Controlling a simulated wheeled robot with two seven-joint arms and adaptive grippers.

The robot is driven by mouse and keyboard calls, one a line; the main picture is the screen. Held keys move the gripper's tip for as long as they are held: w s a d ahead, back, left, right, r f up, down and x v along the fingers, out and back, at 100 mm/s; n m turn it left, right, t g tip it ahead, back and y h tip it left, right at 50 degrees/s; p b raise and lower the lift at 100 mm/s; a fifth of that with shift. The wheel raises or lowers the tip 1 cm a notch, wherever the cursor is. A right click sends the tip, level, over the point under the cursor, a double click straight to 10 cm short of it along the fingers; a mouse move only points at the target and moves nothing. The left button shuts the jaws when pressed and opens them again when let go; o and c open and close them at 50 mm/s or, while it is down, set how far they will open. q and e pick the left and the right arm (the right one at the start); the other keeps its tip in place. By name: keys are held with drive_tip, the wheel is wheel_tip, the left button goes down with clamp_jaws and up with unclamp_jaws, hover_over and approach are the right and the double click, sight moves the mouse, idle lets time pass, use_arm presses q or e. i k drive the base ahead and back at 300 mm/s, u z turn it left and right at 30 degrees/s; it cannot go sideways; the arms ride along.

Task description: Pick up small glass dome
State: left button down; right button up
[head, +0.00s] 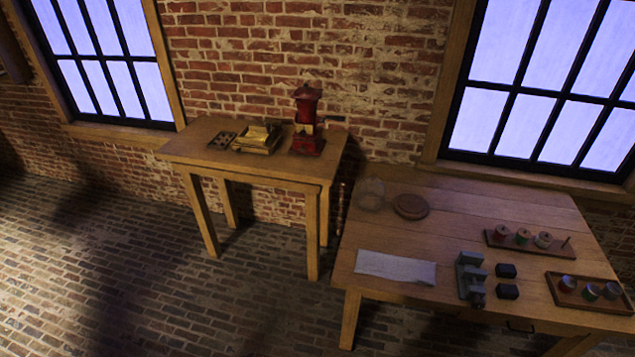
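A clear glass dome (370,194) stands at the back left corner of the larger wooden table (465,212). It is faint against the wood and wall behind it. A round brown wooden disc (410,206) lies just to its right, apart from or close beside it. No other glass dome is clear to me. Neither of my grippers is in the head view.
A white cloth (396,267), a grey metal device (470,278), dark blocks (506,270), a spool rack (500,243) and a tray of jars (590,299) occupy the larger table. A smaller table (190,145) holds a red grinder-like object (308,120) and a brass-coloured box (257,139).

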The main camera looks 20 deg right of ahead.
sight(370, 193)
drive_tip(key=u, duration=0.35)
drive_tip(key=i, duration=1.5)
drive_tip(key=z, duration=0.4)
